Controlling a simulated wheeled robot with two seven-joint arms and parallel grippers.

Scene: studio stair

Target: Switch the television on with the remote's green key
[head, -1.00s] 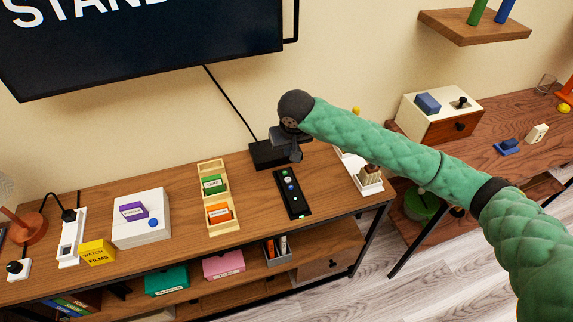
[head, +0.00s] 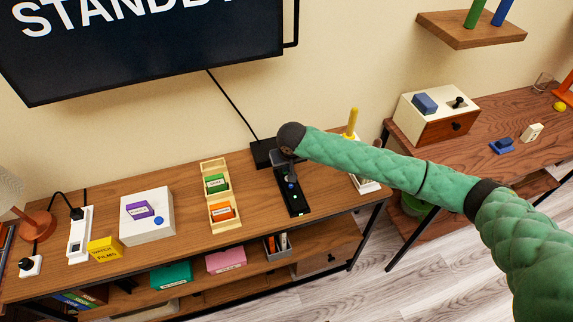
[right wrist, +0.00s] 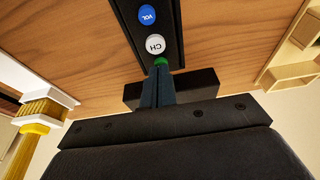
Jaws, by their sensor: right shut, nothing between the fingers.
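The television (head: 150,50) hangs on the wall and its dark screen reads "STANDBY" in white letters. The black remote (head: 298,207) lies on the wooden console. In the right wrist view, the remote (right wrist: 176,40) shows a blue VOL key (right wrist: 147,15), a white CH key (right wrist: 155,44) and part of a green key (right wrist: 161,62). My right gripper (right wrist: 158,72) is shut and empty, its fingertips right at the green key and partly covering it. I cannot tell whether they touch it. In the head view, my right gripper (head: 289,172) covers the remote's far end. My left gripper is not in view.
A wooden tray (head: 226,227) with green and orange boxes stands left of the remote. A black box (head: 262,151) with a cable stands behind it. A white stand with a yellow post (head: 352,123) is close on the right. A white box (head: 132,233) is farther left.

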